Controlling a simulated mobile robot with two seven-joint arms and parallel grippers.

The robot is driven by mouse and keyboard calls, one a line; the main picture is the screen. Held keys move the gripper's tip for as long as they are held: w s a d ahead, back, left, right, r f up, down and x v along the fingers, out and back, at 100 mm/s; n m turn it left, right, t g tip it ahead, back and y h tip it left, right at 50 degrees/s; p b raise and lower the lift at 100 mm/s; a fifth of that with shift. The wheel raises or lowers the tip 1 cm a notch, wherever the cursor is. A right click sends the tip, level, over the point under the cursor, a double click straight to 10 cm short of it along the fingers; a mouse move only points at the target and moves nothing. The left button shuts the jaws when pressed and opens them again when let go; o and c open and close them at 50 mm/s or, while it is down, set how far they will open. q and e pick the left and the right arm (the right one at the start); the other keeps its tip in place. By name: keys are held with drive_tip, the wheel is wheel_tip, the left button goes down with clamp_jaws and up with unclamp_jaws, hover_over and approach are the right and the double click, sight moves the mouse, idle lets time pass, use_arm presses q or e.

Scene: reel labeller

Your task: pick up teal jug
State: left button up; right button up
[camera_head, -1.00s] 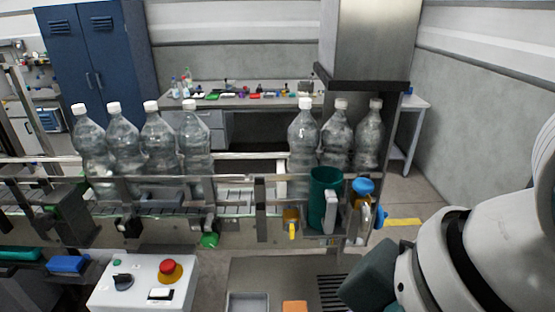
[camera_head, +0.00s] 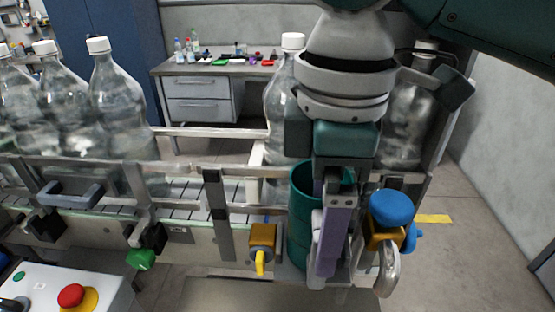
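The teal jug (camera_head: 301,228) stands upright at the front of the conveyor, right of centre, partly hidden by my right gripper. A pale part of its handle (camera_head: 317,224) shows on its right side. My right gripper (camera_head: 328,255) comes down from above, with its fingers pointing down at the jug's handle side. A long purple-grey finger overlaps the handle in the picture. The fingers line up one behind the other, so I cannot tell whether they are apart or closed on the handle. My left gripper is not in view.
A blue knob (camera_head: 391,208) with a metal handle is close right of the gripper. A yellow valve (camera_head: 262,240) sits left of the jug. Large clear bottles (camera_head: 118,105) stand on the conveyor behind the rail. A control box with a red button (camera_head: 71,295) is at lower left.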

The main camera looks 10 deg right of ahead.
drive_tip(key=shift+f, duration=0.45)
drive_tip(key=f, duration=0.2)
drive_tip(key=f+p, duration=0.1)
drive_tip(key=shift+w+d+f+p, duration=0.15)
drive_tip(key=shift+w+f+p, duration=0.05)
drive_tip(key=shift+f+p, duration=0.15)
drive_tip(key=shift+f, duration=0.4)
drive_tip(key=shift+c, duration=0.2)
drive_tip(key=c, duration=0.8)
clamp_jaws()
